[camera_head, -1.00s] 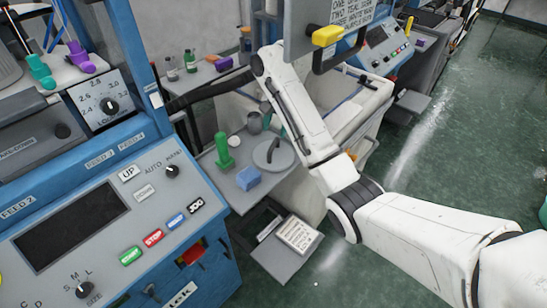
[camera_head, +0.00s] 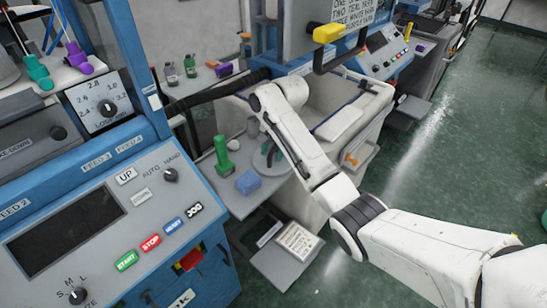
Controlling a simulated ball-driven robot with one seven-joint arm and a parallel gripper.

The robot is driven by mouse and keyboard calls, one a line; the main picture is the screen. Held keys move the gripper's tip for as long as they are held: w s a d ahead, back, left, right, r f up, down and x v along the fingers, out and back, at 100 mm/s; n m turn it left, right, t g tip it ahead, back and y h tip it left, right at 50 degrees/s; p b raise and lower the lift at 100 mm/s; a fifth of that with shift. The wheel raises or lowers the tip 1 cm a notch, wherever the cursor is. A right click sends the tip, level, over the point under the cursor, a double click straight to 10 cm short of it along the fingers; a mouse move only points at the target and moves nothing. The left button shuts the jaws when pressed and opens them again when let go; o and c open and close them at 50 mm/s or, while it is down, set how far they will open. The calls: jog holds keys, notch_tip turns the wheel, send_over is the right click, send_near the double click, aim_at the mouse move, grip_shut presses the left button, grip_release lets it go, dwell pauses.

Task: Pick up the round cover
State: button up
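The round cover (camera_head: 259,161) is a flat grey disc with a dark upright handle. It lies on the small grey side table (camera_head: 222,188), and my forearm hides its right part. My white arm reaches up from the lower right and bends over at the wrist above and beyond the cover. My gripper's fingers do not show; they are hidden behind my own arm. I cannot tell whether they touch the cover.
A green upright piece (camera_head: 222,155) and a blue block (camera_head: 248,182) stand left of the cover. A grey cup (camera_head: 253,127) is behind it. The blue control panel (camera_head: 110,235) fills the left. A white bin (camera_head: 360,115) stands right of my forearm. Open green floor (camera_head: 450,150) lies at right.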

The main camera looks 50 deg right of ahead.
aim_at(273, 148)
grip_shut()
jog(key=shift+r, duration=0.2)
dwell(0.4)
jog(key=shift+r, duration=0.6)
notch_tip(273, 148, up, 2)
jog(key=shift+r+b, duration=0.1)
jog(key=shift+b, duration=0.4)
jog(key=s+p, duration=0.7)
jog(key=s, duration=1.1)
jog(key=shift+d+p, duration=0.35)
